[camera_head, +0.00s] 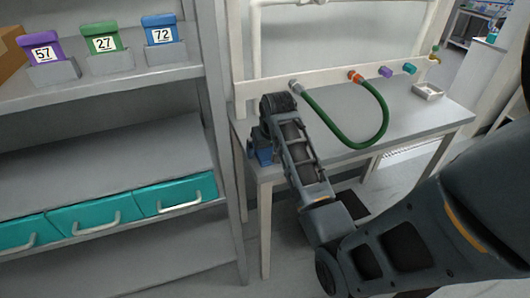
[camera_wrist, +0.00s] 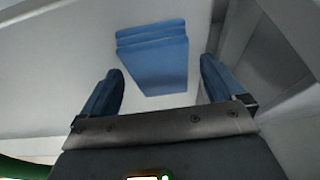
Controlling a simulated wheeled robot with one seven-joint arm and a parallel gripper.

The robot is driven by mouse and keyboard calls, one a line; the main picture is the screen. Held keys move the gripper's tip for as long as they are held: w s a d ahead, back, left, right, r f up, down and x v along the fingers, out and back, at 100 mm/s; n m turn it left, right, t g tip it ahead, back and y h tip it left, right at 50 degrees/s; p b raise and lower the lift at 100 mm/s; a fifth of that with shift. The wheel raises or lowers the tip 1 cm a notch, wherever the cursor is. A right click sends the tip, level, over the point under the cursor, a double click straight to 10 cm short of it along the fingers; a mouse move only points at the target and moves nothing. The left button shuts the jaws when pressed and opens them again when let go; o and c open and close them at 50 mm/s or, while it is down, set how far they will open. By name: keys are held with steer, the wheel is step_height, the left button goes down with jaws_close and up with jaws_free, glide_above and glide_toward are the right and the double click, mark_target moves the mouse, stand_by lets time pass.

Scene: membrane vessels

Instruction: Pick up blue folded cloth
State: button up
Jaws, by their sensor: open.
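The blue folded cloth (camera_wrist: 152,58) lies on a pale grey surface in the upper middle of the wrist view, with its layered folds at the far end. My gripper (camera_wrist: 161,68) is open, one blue finger on each side of the cloth in the picture. Neither finger visibly touches the cloth, and the gap in depth is hard to judge. In the head view my gripper (camera_head: 262,150) is at the left end of the grey bench (camera_head: 330,150). I cannot tell the cloth apart from the blue fingers there.
A green hose (camera_head: 378,125) loops over the bench from a rail of coloured fittings. A small metal tray (camera_head: 428,91) sits at the bench's right. A shelf on the left, close to my gripper, holds numbered bins (camera_head: 103,47) and teal drawers (camera_head: 83,215).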

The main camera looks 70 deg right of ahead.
mark_target(268, 150)
steer(key=shift+f, duration=0.1)
steer(key=shift+c, duration=0.3)
steer(key=c, duration=1.2)
steer(key=shift+o, duration=0.2)
steer(key=shift+r, duration=0.45)
steer(key=r, duration=0.2)
steer(key=r+b, duration=0.1)
steer(key=r, duration=0.1)
steer(key=shift+s+d, duration=0.25)
steer(key=shift+s, duration=0.1)
steer(key=s+d+r+b, duration=0.1)
steer(key=s+d+r, duration=0.4)
steer(key=s, duration=0.4)
steer(key=shift+s+r, duration=0.3)
steer(key=shift+r, duration=0.4)
